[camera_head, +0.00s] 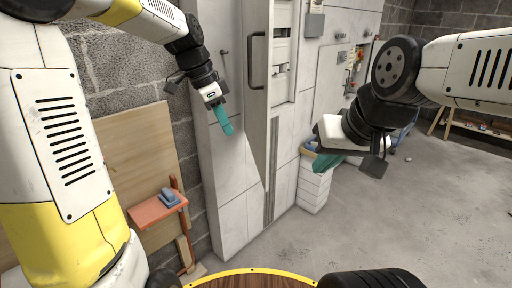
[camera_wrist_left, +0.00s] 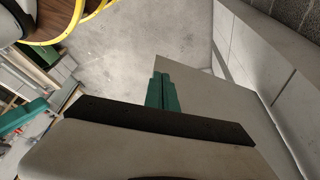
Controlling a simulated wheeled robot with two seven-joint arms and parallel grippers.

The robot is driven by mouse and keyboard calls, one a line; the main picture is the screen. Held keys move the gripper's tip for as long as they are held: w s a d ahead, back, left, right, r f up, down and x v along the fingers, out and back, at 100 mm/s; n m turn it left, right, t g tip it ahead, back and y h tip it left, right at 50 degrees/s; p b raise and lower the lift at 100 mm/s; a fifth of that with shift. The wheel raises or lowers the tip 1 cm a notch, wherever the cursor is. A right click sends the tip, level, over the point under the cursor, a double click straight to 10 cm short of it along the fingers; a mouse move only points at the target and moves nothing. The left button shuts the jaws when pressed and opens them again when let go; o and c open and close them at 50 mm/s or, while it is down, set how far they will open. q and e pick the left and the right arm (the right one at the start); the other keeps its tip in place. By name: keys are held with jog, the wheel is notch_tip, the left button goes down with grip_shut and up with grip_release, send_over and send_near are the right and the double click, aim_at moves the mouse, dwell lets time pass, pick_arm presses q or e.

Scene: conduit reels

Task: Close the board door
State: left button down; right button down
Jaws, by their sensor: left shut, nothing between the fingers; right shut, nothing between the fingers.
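The board door (camera_head: 257,18) is a tall light-grey panel with a dark bar handle (camera_head: 249,62). It stands open beside the tall grey cabinet, whose compartment with white devices (camera_head: 282,48) shows to its right. My left gripper (camera_head: 227,128) has teal fingers, shut and empty, pointing down in front of the pale panels left of and below the handle. In the left wrist view its fingers (camera_wrist_left: 162,90) overlap the edge of a grey panel (camera_wrist_left: 210,98); contact cannot be told. My right gripper (camera_head: 325,161) is shut at the right, away from the door, its fingers partly hidden by its body.
A white bin (camera_head: 314,187) stands right of the cabinet. An orange stand (camera_head: 157,210) with a blue-grey item and a wooden board (camera_head: 135,145) are against the left wall. A round yellow-rimmed wooden top (camera_head: 255,279) is at the front.

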pick_arm(q)
jog(key=w+d+f+m, duration=0.1)
jog(key=w+d+f, duration=0.2)
jog(key=d+f, duration=0.5)
jog(key=shift+d+f+g+h, duration=0.25)
jog(key=shift+f+g+h, duration=0.05)
jog(key=shift+f, duration=0.8)
jog(key=shift+w, duration=0.1)
